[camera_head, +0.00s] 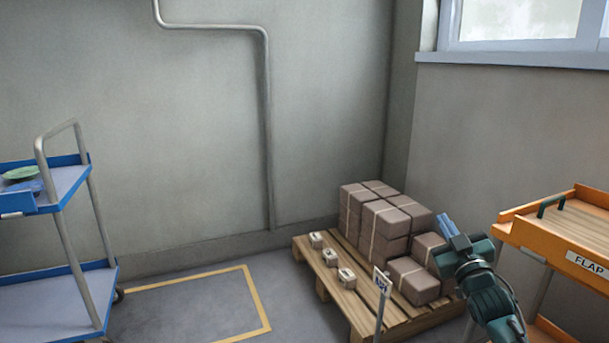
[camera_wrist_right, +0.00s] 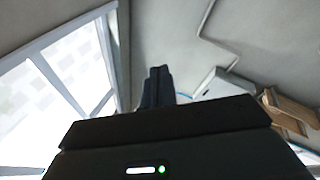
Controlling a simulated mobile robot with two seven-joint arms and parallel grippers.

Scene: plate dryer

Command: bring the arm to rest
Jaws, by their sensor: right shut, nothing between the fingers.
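My right gripper (camera_head: 447,226) is at the lower right of the head view, raised and tilted up to the left, with its arm coming in from the bottom. Its two blue fingers are together and hold nothing. It appears in front of the pallet of boxes, left of the orange cart. In the right wrist view its dark fingers (camera_wrist_right: 157,86) are shut and point toward the bare wall. My left gripper shows in neither view.
An orange cart (camera_head: 549,243) with a FLAP label stands at the right. A wooden pallet (camera_head: 345,301) holds brown boxes (camera_head: 381,219). A blue cart (camera_head: 65,185) with a green plate (camera_head: 21,173) stands at the left. The yellow-marked floor (camera_head: 195,307) is clear.

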